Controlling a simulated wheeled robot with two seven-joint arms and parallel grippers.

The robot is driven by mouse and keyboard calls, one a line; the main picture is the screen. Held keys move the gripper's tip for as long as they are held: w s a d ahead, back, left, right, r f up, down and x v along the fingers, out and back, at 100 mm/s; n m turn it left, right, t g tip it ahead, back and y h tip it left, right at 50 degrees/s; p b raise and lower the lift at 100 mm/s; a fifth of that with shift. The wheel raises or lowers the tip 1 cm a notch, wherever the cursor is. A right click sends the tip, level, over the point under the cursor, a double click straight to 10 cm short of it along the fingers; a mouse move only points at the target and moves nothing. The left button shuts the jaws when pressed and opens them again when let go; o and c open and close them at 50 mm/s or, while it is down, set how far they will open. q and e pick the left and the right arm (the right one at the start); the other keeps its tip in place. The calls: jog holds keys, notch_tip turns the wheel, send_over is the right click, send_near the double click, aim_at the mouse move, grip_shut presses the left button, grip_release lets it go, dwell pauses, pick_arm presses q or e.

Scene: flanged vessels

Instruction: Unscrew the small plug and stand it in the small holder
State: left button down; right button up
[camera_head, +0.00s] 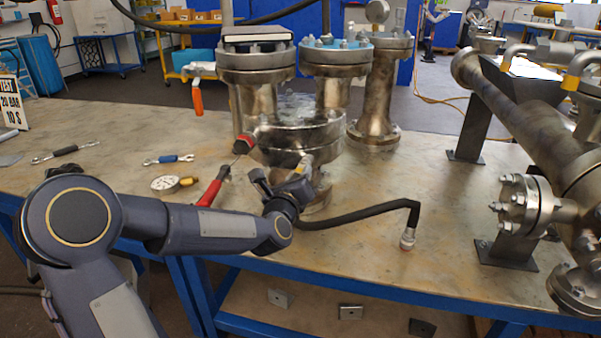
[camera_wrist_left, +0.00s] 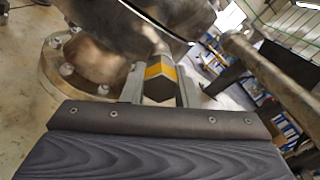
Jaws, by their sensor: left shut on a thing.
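The small plug (camera_wrist_left: 160,82) shows in the left wrist view as a dark hexagonal head with a yellow band. It sits between the two fingers of my left gripper (camera_wrist_left: 160,88), which is shut on it. In the head view my left gripper (camera_head: 291,182) is at the front of the middle flanged vessel (camera_head: 297,133), just below its wide flange. The plug is mostly hidden there by the gripper. I cannot tell whether its thread is still in the vessel. I cannot make out the small holder in either view. My right gripper is not in view.
A black hose (camera_head: 360,213) lies on the bench right of my gripper. A red-handled tool (camera_head: 213,187), a gauge (camera_head: 166,184) and wrenches (camera_head: 66,152) lie at left. A large pipe assembly (camera_head: 545,150) stands at right. The bench between hose and pipework is clear.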

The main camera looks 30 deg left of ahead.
pick_arm(q)
jog(key=shift+f+n, duration=0.1)
jog(key=shift+n, duration=1)
jog(key=c, duration=1.1)
grip_release()
jog(key=shift+o, duration=0.2)
jog(key=p+v, duration=0.3)
jog(key=v, duration=0.5)
jog(key=shift+w+a, duration=0.1)
jog(key=shift+c, duration=0.3)
